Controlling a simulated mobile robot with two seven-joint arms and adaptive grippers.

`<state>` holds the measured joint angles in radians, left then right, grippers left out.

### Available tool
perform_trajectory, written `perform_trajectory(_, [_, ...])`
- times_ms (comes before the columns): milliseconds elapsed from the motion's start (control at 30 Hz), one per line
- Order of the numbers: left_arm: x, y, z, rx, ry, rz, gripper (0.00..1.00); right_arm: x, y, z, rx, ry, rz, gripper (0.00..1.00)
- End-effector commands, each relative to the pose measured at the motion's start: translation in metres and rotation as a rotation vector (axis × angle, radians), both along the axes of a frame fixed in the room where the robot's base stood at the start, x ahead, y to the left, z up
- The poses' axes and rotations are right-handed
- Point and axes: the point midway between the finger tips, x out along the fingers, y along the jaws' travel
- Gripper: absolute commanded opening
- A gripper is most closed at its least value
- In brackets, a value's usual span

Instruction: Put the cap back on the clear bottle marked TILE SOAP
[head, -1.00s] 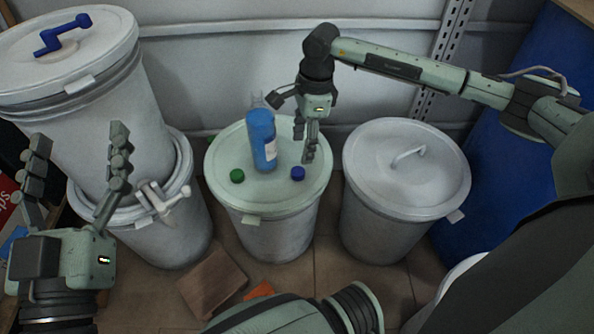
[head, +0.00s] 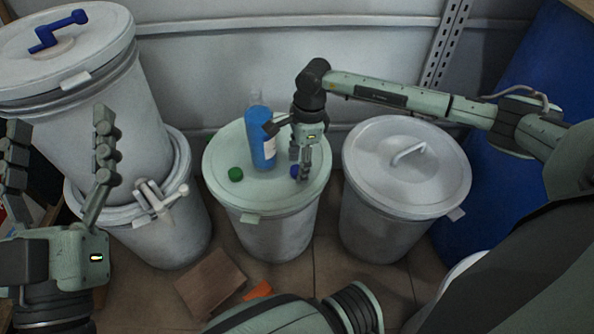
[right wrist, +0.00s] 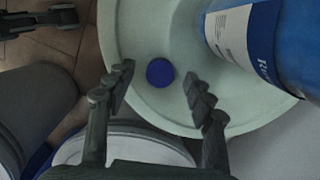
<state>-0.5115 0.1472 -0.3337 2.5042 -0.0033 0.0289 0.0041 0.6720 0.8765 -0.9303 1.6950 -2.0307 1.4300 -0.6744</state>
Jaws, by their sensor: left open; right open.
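A bottle (head: 262,140) filled with blue, with a clear top and a pale label, stands upright on the middle drum's pale green lid (head: 252,192). Its label shows only partly in the right wrist view (right wrist: 236,38), and I cannot read the full name. A blue cap (head: 294,171) lies on the lid right of the bottle, partly hidden by my right gripper (head: 288,150). In the right wrist view, the blue cap (right wrist: 160,72) appears between the open fingers. A green cap (head: 235,174) lies left of the bottle. My left gripper (head: 58,145) is open and empty at the left.
A closed drum (head: 405,165) with a handled lid stands at the right. Two stacked drums stand at the left, the upper one (head: 115,118) with a blue crank (head: 58,32) on its lid. A brown board (head: 210,284) lies on the floor. A wall is close behind.

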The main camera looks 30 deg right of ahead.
Motion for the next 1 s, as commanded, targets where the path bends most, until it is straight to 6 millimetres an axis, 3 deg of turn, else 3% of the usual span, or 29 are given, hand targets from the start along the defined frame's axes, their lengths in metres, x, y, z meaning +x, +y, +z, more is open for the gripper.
perform_trajectory(367, [0.0022,0.0012,0.0045,-0.008,-0.028,0.005,0.73,0.0009,0.001,-0.0074,-0.001,-0.002,0.001,0.54])
perform_trajectory(667, [0.0021,0.0014,0.0042,-0.007,-0.025,0.005,0.73,0.0008,0.0009,-0.0072,0.0,-0.002,0.0,0.21])
perform_trajectory(1000, [-0.0005,0.0021,0.0033,-0.008,-0.018,0.005,0.73,0.0009,0.0008,-0.0066,0.0,-0.002,0.0,0.21])
